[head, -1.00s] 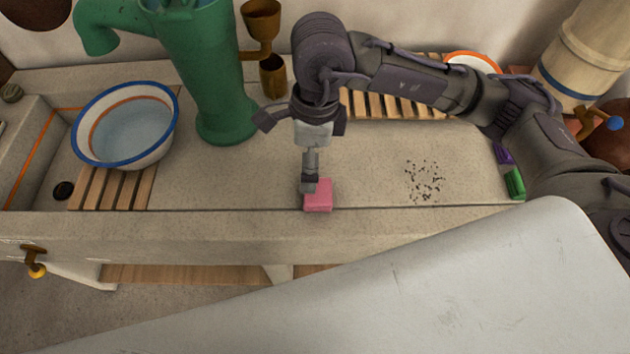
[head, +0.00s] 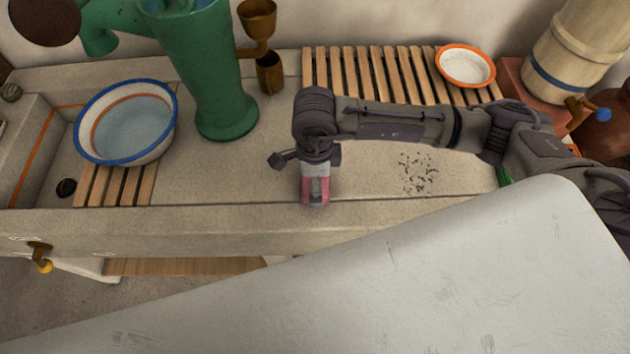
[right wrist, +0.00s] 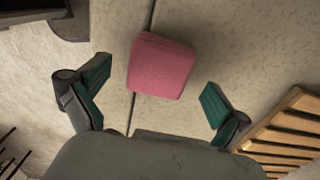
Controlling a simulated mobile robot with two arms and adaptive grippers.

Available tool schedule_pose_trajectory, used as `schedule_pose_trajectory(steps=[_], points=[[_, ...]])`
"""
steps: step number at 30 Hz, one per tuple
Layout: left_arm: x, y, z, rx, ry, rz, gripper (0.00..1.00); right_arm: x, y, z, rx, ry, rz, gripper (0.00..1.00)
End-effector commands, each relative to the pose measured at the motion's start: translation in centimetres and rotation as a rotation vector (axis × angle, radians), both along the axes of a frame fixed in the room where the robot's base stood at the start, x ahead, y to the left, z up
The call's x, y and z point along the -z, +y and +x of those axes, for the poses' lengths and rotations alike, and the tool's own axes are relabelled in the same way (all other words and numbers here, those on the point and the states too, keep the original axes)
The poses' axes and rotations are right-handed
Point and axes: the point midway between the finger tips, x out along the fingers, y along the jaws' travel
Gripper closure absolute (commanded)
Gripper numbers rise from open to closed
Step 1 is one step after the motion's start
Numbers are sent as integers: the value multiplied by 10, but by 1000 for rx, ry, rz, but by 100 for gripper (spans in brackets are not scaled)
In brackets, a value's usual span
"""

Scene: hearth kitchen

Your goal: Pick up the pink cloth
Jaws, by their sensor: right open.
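The pink cloth (right wrist: 160,66) is a small folded block with a woven texture, lying on the stone counter near its front edge. In the head view only part of the cloth (head: 314,202) shows, because my right gripper (head: 316,192) is over it. In the right wrist view my right gripper (right wrist: 154,103) is open, with its teal-padded fingers apart on either side. The cloth lies between and a little beyond the fingertips, and neither finger appears to touch it. My left gripper is not in view.
A green pump (head: 212,90) stands behind left. A blue-rimmed basin (head: 87,110) sits on slats at the left. Dark crumbs (head: 418,172) lie right of the cloth. A slatted rack (head: 345,75) and orange-rimmed dish (head: 466,66) are at the back. The counter left of the cloth is clear.

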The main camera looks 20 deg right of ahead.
Motion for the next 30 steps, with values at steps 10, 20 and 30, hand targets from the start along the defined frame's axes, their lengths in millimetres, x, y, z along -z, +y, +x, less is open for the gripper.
schedule_pose_trajectory(steps=[10,20,30], points=[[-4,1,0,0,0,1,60,17,0,1,0,-1,1,0],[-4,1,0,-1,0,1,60,17,0,0,1,-1,1,45],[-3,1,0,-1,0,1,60,16,0,1,1,-1,1,57]])
